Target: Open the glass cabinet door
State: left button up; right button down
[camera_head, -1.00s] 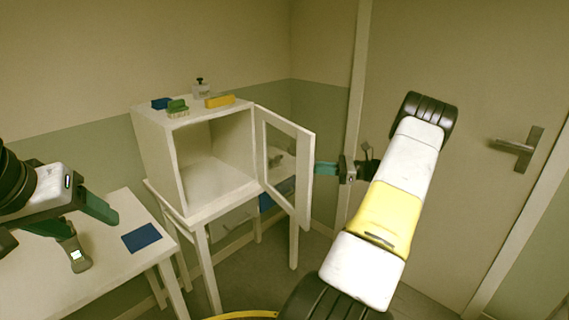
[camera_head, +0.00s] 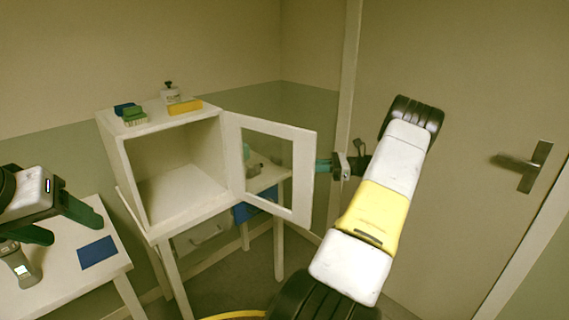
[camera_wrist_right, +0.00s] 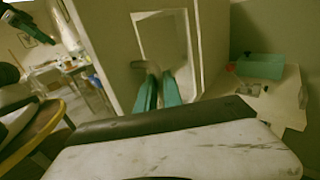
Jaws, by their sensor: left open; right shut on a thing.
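The white cabinet (camera_head: 165,130) stands open at the front, its inside bare as far as I see. Its white-framed glass door (camera_head: 304,172) is swung well out to the right; it also fills the middle of the right wrist view (camera_wrist_right: 197,45). My right gripper (camera_head: 322,167) is at the door's outer edge, its green fingers shut on the door handle (camera_wrist_right: 148,67); the fingers partly hide the grip. In the right wrist view the gripper (camera_wrist_right: 158,88) points at the door. My left gripper (camera_head: 60,222) is open and empty above the left table.
The left table (camera_head: 60,290) holds a blue mat (camera_head: 98,252) and a grey device (camera_head: 20,266). A closed room door (camera_head: 450,100) is at right.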

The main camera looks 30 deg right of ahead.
jog(key=c, duration=1.8)
grip_release()
jog(key=shift+a, duration=0.1)
jog(key=shift+o, duration=0.2)
jog(key=v, duration=0.7)
jog(key=shift+s+d, duration=0.15)
jog(key=shift+d, duration=0.2)
jog(key=shift+f, duration=0.1)
